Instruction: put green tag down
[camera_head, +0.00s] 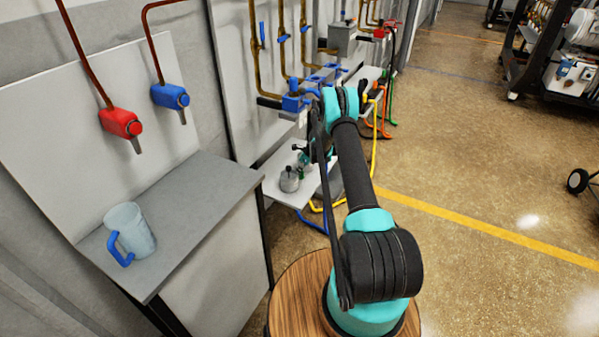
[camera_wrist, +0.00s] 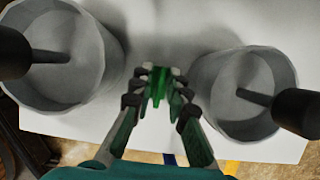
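My gripper (camera_wrist: 160,82) has its fingertips close together on the green tag (camera_wrist: 157,84), which shows as a dark green piece between them. Behind it is a white shelf surface (camera_wrist: 150,38); whether the tag touches it I cannot tell. In the head view my gripper (camera_head: 303,157) is small and low over the white shelf (camera_head: 275,187), beside a grey metal pot. A small green spot by the pot may be the tag.
In the wrist view a grey round vessel (camera_wrist: 88,70) stands left of my gripper and another (camera_wrist: 210,85) stands right, each with a dark-ended rod. A grey bench (camera_head: 190,215) with a blue-handled jug (camera_head: 135,230) is at left. Yellow and blue hoses run below the shelf.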

